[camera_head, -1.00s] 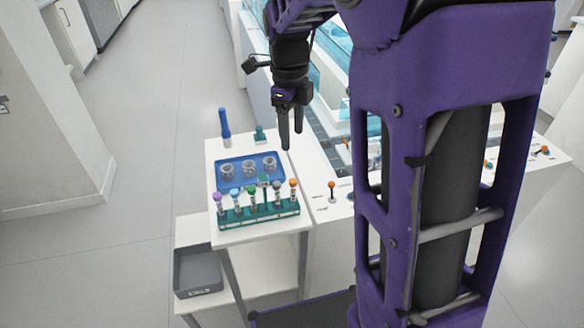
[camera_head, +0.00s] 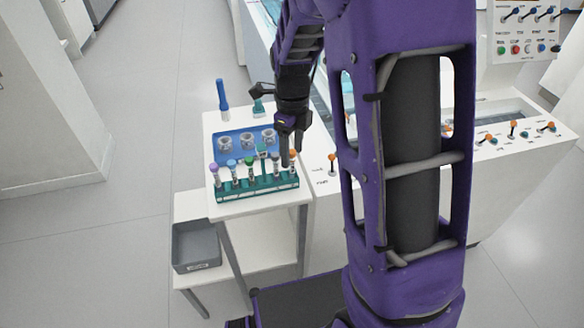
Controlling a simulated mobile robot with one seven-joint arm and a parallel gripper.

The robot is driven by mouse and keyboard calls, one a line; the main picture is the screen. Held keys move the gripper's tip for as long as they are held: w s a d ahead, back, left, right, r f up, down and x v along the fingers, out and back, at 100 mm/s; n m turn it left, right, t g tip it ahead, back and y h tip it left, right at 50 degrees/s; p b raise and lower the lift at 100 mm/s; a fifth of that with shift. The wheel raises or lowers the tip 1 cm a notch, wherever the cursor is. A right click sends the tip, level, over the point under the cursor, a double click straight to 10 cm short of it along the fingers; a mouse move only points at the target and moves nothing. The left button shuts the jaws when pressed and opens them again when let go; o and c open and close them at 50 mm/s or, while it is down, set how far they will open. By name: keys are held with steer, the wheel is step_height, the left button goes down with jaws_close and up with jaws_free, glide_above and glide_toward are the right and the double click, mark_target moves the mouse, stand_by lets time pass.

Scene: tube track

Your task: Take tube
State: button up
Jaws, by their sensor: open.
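A teal rack (camera_head: 255,188) stands at the front of the small white table and holds several upright tubes with coloured caps. From left to right I see a purple-capped tube (camera_head: 215,171), a blue-capped tube (camera_head: 232,169), a green-capped tube (camera_head: 250,167), a grey-capped tube (camera_head: 276,163) and an orange-capped tube (camera_head: 293,160). My gripper (camera_head: 289,158) points down over the right end of the rack, close to the grey and orange caps. It is open. Whether its fingers touch or surround a tube is hard to tell from this angle.
A blue tray (camera_head: 222,153) with several clear round holders lies behind the rack. A blue upright tool (camera_head: 222,95) and a small teal item (camera_head: 258,106) stand at the back. A grey bin (camera_head: 196,247) sits on the lower shelf. A white lever console (camera_head: 500,150) is right.

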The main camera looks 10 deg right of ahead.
mark_target(292, 165)
step_height(292, 165, down, 5)
steer(key=shift+b, duration=0.6)
steer(key=shift+c, duration=0.2)
jaws_close()
